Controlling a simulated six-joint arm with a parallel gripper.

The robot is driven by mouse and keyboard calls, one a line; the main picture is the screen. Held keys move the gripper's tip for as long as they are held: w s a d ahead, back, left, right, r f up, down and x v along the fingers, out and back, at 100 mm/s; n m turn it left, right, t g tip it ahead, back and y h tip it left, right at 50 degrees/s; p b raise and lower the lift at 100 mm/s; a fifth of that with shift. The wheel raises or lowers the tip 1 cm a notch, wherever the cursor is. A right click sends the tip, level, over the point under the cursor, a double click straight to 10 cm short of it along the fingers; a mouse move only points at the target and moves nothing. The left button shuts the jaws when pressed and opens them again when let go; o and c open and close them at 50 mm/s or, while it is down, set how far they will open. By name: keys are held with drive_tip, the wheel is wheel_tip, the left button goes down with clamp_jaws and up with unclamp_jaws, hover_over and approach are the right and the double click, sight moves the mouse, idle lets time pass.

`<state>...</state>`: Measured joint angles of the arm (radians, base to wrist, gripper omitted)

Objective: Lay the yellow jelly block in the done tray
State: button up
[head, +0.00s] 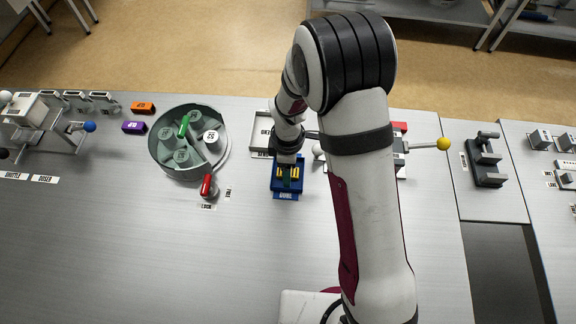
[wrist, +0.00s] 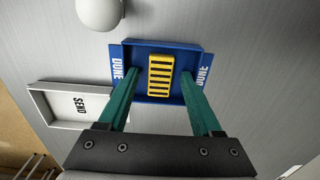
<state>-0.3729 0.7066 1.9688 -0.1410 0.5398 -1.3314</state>
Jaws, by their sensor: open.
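The yellow jelly block (wrist: 160,76), a ribbed slab, appears to lie flat inside the blue done tray (wrist: 190,47) in the wrist view. The tray carries DONE labels at both ends. My gripper (wrist: 158,83) is open, with one green finger on each side of the block and a gap to it on both sides. In the head view the done tray (head: 287,194) is at the middle of the bench, and yellow parts of the block (head: 295,172) show beside my gripper (head: 287,175). The gripper hides part of the block there.
A white send tray (head: 257,138) is just behind the done tray. A round grey drum (head: 165,170) with several cups stands to the left, with a red-handled lock (head: 207,186) at its front. A yellow-knobbed lever (head: 443,144) is to the right. The front bench is clear.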

wheel_tip(320, 180, up, 11)
drive_tip(key=s+d+r+m, duration=0.6)
drive_tip(key=r+m, duration=0.1)
drive_tip(key=m, duration=0.1)
drive_tip(key=s+d+r+m+y, duration=0.1)
drive_tip(key=s+d+m, duration=0.1)
drive_tip(key=s+m, duration=0.5)
drive_tip(key=s+d+r+m, duration=0.2)
drive_tip(key=s+m, duration=0.6)
drive_tip(key=shift+s+m+y, duration=0.3)
drive_tip(key=shift+s+y, duration=0.05)
drive_tip(key=shift+y, duration=0.05)
